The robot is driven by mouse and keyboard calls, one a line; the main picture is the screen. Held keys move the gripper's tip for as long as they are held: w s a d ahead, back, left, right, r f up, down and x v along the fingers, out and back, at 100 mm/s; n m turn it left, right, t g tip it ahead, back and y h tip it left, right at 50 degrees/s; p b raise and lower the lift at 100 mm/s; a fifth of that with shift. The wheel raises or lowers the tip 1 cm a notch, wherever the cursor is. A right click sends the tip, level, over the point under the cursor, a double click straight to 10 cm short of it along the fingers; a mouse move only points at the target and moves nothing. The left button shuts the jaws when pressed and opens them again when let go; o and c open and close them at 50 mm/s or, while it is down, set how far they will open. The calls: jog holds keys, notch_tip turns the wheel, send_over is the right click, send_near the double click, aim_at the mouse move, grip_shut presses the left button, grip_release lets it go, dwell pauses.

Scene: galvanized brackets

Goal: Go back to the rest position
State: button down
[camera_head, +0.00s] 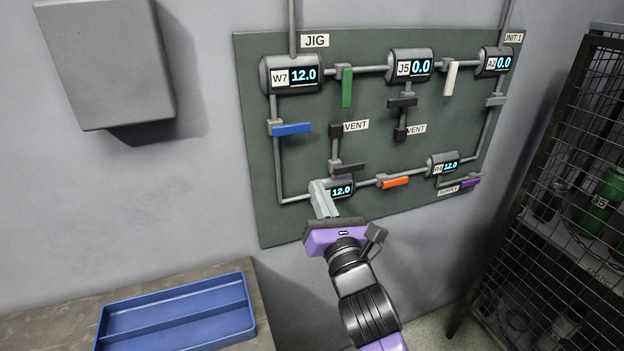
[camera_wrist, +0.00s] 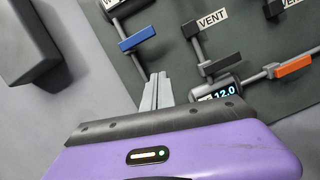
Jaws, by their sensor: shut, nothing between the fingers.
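My gripper (camera_head: 319,193) is shut and empty, its grey fingers together. In the head view it reaches up in front of the lower left of the dark green panel (camera_head: 375,129), partly covering the lower display that reads 12.0 (camera_head: 342,191). In the wrist view the fingertips (camera_wrist: 158,78) point toward the panel, below the blue lever (camera_wrist: 137,39) and left of the 12.0 display (camera_wrist: 222,93). I cannot tell whether the fingertips touch the panel or its pipes.
The panel carries pipes and levers: blue (camera_head: 291,128), green (camera_head: 347,87), white (camera_head: 451,77), orange (camera_head: 395,182) and purple (camera_head: 471,182). A grey wall box (camera_head: 105,62) hangs left. A blue tray (camera_head: 180,313) lies on a bench (camera_head: 262,306). A mesh cage (camera_head: 560,180) stands right.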

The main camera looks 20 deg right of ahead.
jog(key=shift+s, duration=0.2)
jog(key=s+f+m+g, duration=0.2)
jog(key=s+f+m, duration=0.3)
jog(key=s+m, duration=0.6)
jog(key=s+f+m+g, duration=0.2)
jog(key=s+f+m, duration=0.2)
jog(key=s+m, duration=0.6)
jog(key=s+f+m+g+y, duration=0.1)
jog(key=s+f+m, duration=0.4)
jog(key=s, duration=2)
jog(key=m, duration=0.6)
jog(key=shift+a+f+m+g, duration=0.15)
jog(key=shift+f+m+g, duration=0.15)
jog(key=shift+g, duration=0.1)
